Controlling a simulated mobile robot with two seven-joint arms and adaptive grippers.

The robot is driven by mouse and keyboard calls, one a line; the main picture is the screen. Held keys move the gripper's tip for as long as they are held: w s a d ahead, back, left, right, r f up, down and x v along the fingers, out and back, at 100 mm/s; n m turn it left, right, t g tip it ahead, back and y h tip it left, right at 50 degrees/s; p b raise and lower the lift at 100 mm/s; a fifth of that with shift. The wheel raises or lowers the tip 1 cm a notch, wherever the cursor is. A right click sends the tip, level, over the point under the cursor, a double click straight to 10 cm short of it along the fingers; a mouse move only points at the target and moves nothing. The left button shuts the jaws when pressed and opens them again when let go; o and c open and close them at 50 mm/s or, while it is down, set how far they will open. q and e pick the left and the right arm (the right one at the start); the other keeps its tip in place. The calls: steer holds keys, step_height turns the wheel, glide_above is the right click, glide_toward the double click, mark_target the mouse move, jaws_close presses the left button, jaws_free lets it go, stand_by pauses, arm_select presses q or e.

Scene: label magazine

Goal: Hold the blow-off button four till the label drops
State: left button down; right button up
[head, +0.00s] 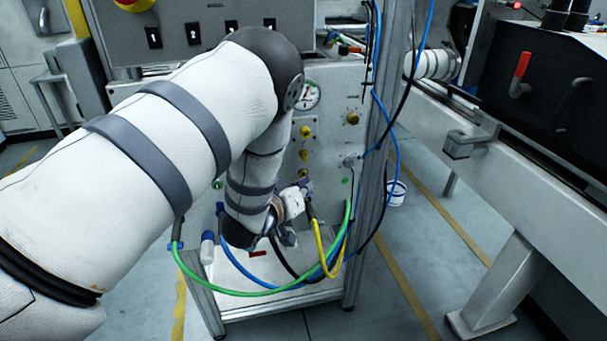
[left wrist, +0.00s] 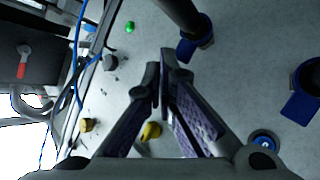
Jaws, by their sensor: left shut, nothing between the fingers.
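My left gripper (head: 305,185) is in front of the lower part of the grey control panel (head: 335,115). In the left wrist view its fingers (left wrist: 168,68) are shut with nothing between them, pointing at the panel. Yellow knobs or buttons (head: 303,155) stand in a column on the panel, just above the gripper. Yellow ones also show in the left wrist view (left wrist: 151,131), beside and behind the fingers. I cannot read which is button four, nor tell whether the fingertips touch anything. I cannot make out a label for certain. My right gripper is not in view.
Green, blue, yellow and black hoses (head: 240,292) loop below the gripper. Blue-handled valves (left wrist: 195,40) are near the fingers. A pressure gauge (head: 308,95) sits higher on the panel. A metal post (head: 372,180) stands to the right, with a conveyor frame (head: 530,190) beyond.

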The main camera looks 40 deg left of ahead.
arm_select(q)
steer(key=shift+w+a, duration=0.2)
steer(key=shift+a, duration=0.1)
steer(key=shift+w+a+r, duration=0.15)
steer(key=shift+w+a, duration=0.2)
steer(key=shift+a, duration=0.1)
stand_by(1.6)
steer(key=shift+s, duration=0.1)
stand_by(0.5)
steer(key=shift+s+d+p, duration=0.3)
steer(key=shift+s+d, duration=0.1)
steer(key=shift+d, duration=0.1)
steer(key=shift+s+d+f, duration=0.1)
steer(key=shift+d+f, duration=0.1)
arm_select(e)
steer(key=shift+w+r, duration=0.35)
arm_select(q)
steer(key=shift+s+d+r+p, duration=0.15)
steer(key=shift+s+d+p, duration=0.4)
steer(key=shift+s+d, duration=1.05)
steer(key=shift+d, duration=0.35)
steer(key=shift+f, duration=0.2)
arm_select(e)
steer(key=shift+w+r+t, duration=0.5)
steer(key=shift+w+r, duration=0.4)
